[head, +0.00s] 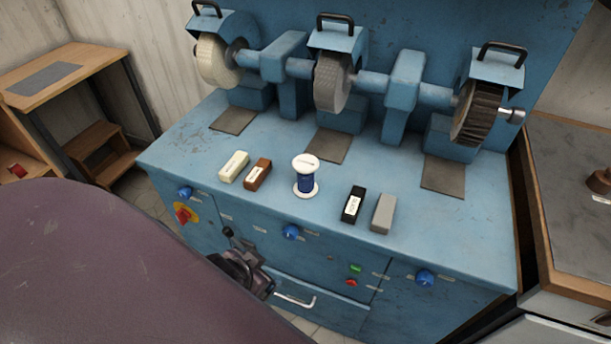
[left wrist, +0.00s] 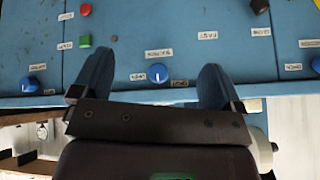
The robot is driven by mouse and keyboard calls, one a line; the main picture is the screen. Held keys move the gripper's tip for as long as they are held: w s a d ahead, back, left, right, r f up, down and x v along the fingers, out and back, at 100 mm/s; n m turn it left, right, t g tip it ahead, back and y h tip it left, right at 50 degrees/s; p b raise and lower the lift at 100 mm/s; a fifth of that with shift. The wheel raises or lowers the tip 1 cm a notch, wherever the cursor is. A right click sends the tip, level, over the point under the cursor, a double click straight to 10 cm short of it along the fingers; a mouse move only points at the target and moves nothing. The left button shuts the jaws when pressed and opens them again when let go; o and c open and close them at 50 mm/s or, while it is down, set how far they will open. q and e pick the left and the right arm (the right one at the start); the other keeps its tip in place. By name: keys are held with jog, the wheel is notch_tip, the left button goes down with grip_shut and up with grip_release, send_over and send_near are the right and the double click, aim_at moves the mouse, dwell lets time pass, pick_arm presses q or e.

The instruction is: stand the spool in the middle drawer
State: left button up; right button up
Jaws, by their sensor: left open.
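The spool (head: 306,178), with white flanges and blue thread, stands upright on the blue bench top, between the brown and black blocks. My left gripper (head: 247,262) is low in front of the bench's front panel, to the left of the metal drawer handle (head: 295,300). The left wrist view shows its two blue fingers (left wrist: 155,72) spread apart with nothing held; a blue knob (left wrist: 157,73) shows between them. The drawer front (head: 325,308) below the panel is partly hidden by my arm, and no drawer inside shows. My right gripper is not in view.
Cream (head: 233,166), brown (head: 257,173), black (head: 353,205) and grey (head: 383,213) blocks lie along the bench top. Three wheels stand behind them. Knobs and buttons (head: 355,268) stick out from the panel. A wooden table (head: 68,75) is at left.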

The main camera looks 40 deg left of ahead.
pick_arm(q)
jog(key=w+a+r+m+t+y, duration=0.2)
jog(key=w+a+r+t, duration=0.1)
jog(key=w+r, duration=0.35)
jog(key=m+t, duration=0.5)
jog(key=t, duration=0.1)
send_near(305, 162)
jog(key=r, duration=0.1)
jog(key=w+d+r+m+g+h, duration=0.1)
jog(key=w+d+r+m+h, duration=0.3)
jog(key=m+h, duration=0.6)
jog(key=w+d+r+m+h, duration=0.1)
jog(key=d+r+m+h, duration=0.55)
jog(key=m, duration=0.65)
jog(key=w+a+f+m+g+y, duration=0.1)
jog(key=a+f+m+g+y, duration=0.2)
jog(key=a+m, duration=0.1)
jog(key=w+a+f+m+g+y, duration=0.1)
jog(key=a+f+m+g+y, duration=0.2)
jog(key=a+m+g+y, duration=0.1)
jog(key=w+a+f+m+g+y, duration=0.1)
jog(key=a+f+m+g+y, duration=0.2)
jog(key=a+f+m+g, duration=0.1)
jog(key=shift+w+a+f+m+b, duration=0.1)
jog(key=shift+w+a+m+b, duration=0.3)
jog(key=shift+a+m, duration=0.4)
jog(key=shift+x, duration=2.75)
jog(key=shift+s, duration=0.2)
jog(key=c, duration=1)
